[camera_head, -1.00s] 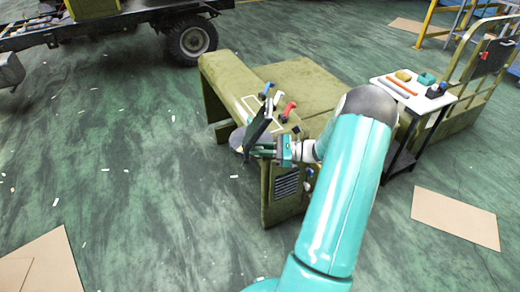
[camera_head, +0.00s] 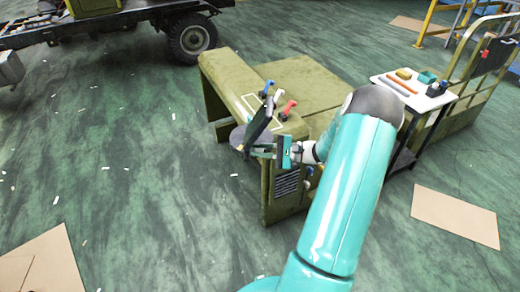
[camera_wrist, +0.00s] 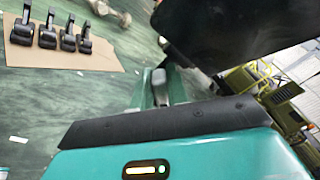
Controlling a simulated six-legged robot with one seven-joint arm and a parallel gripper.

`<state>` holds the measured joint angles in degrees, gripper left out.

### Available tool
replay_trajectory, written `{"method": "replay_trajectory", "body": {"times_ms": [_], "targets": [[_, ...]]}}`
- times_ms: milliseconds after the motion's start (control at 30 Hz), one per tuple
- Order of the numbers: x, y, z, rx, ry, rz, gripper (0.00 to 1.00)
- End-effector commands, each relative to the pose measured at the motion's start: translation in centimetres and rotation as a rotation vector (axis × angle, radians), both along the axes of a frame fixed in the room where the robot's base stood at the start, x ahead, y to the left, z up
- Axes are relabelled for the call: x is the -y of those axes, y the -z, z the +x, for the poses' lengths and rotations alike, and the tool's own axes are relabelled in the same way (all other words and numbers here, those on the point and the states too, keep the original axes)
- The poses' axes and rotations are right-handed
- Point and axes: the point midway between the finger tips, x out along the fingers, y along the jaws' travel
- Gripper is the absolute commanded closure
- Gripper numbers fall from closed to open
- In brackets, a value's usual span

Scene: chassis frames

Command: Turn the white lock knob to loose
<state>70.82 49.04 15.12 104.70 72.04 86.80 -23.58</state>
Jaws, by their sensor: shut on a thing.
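My gripper (camera_head: 262,151) reaches in from the right to the near side of a green vehicle body, beside a dark tilted panel (camera_head: 263,118). In the wrist view its two teal fingers are closed around a small pale grey-white piece (camera_wrist: 160,90), which looks like the white lock knob. The dark panel also fills the upper right of the wrist view (camera_wrist: 235,35). In the head view the knob cannot be made out behind the fingers. Its turned position cannot be read.
A blue-topped lever (camera_head: 268,88) and a red-topped lever (camera_head: 288,107) stand on the green body (camera_head: 310,80) close to my gripper. A grey disc (camera_head: 237,137) lies left of the fingers. A white-topped cart (camera_head: 420,98) stands at right. The floor at left is mostly clear.

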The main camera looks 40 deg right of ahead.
Motion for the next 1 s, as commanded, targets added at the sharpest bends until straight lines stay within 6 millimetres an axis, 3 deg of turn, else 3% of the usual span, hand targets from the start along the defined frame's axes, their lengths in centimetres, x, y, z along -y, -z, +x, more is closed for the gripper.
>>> {"method": "replay_trajectory", "body": {"times_ms": [500, 1000], "targets": [[-0.06, 0.51, -0.13, 0.315, 0.004, -0.334, 1.00], [-0.11, 0.71, -0.10, 0.453, 0.003, -0.479, 1.00]]}}
